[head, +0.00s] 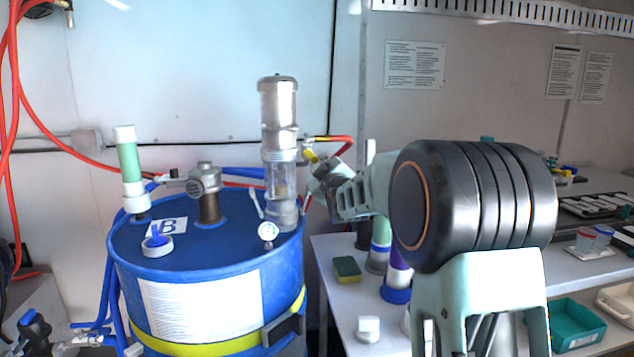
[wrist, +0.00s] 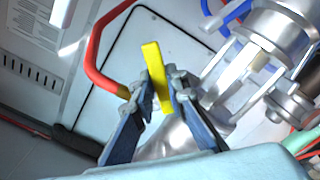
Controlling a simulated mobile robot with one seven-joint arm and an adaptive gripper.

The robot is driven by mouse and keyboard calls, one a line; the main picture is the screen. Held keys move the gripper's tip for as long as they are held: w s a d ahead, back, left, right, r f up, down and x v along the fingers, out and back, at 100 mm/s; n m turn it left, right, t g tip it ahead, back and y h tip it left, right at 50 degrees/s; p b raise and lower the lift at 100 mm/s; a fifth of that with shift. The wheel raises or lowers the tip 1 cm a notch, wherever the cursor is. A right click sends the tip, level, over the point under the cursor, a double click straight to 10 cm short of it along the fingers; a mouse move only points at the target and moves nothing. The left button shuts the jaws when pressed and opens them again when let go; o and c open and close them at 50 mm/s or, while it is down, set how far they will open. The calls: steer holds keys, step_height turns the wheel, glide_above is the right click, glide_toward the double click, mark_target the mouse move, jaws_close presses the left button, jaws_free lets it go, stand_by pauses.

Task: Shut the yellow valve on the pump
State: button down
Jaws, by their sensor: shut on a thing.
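The pump (head: 281,150) is a metal and clear cylinder standing upright on the blue drum (head: 215,268). Its metal cage also shows at the right of the wrist view (wrist: 245,65). The yellow valve (head: 310,155) is at the pump's right side, beside a red hose. In the wrist view the yellow valve handle (wrist: 156,75) stands between the two fingers of my gripper (wrist: 153,98), which is shut on it. In the head view my gripper (head: 318,168) reaches the valve from the right, and its fingertips are partly hidden. The valve body is mostly hidden behind the fingers.
A red hose (wrist: 93,55) curves close beside the left finger. A pressure gauge (head: 268,231) and a green-white cylinder (head: 129,165) are on the drum. The grey table (head: 345,305) at right holds a sponge (head: 347,269) and several bottles.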

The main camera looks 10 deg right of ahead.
steer(key=shift+d+r+n+b, duration=0.2)
steer(key=shift+r+n+b, duration=0.25)
steer(key=shift+n+b, duration=0.85)
steer(key=shift+d+r+n+b, duration=0.15)
steer(key=shift+r+n+b, duration=0.25)
steer(key=shift+n+b, duration=0.95)
steer(key=shift+d+r+n+b, duration=0.2)
steer(key=shift+r+n+b, duration=0.45)
steer(key=shift+n, duration=1.1)
steer(key=shift+f, duration=0.15)
steer(key=c, duration=2.2)
jaws_free()
steer(key=shift+s, duration=0.1)
steer(key=s, duration=1.2)
